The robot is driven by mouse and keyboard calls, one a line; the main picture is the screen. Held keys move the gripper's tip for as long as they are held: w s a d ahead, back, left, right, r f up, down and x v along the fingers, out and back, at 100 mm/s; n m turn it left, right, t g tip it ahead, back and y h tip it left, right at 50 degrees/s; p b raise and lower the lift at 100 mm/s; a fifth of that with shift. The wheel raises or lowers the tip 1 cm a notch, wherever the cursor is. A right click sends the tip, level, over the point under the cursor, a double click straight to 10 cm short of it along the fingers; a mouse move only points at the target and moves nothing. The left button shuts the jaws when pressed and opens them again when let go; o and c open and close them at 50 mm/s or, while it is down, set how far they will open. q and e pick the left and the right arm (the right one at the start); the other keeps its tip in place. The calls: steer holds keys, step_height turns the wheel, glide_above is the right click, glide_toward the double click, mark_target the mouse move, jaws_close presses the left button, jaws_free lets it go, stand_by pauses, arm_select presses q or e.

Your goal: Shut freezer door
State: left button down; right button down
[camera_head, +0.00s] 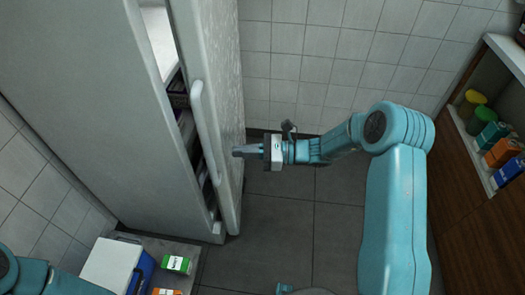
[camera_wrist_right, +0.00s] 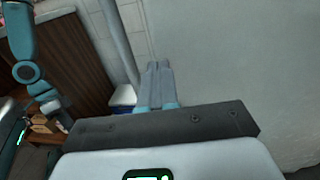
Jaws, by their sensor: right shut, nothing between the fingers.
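The freezer door (camera_head: 222,90) is the light panel at the upper left of the head view. It stands ajar, with a dark gap and items on shelves between it and the white freezer body (camera_head: 85,95). A long upright handle (camera_head: 208,130) runs along it. My right gripper (camera_head: 236,152) is shut and empty, with its fingertips at the door's outer face; I cannot tell if they touch. In the wrist view its fingers (camera_wrist_right: 158,76) lie together beside the pale door surface (camera_wrist_right: 235,60). My left arm shows partly; its gripper's state is unclear.
A blue and white cooler (camera_head: 112,266) and a green carton (camera_head: 176,264) sit at the lower left near the freezer's base. A wooden cabinet (camera_head: 485,180) with jars and small boxes is at the right. The grey tiled floor (camera_head: 280,215) by the door is clear.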

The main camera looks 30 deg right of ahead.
steer(key=shift+x, duration=1.05)
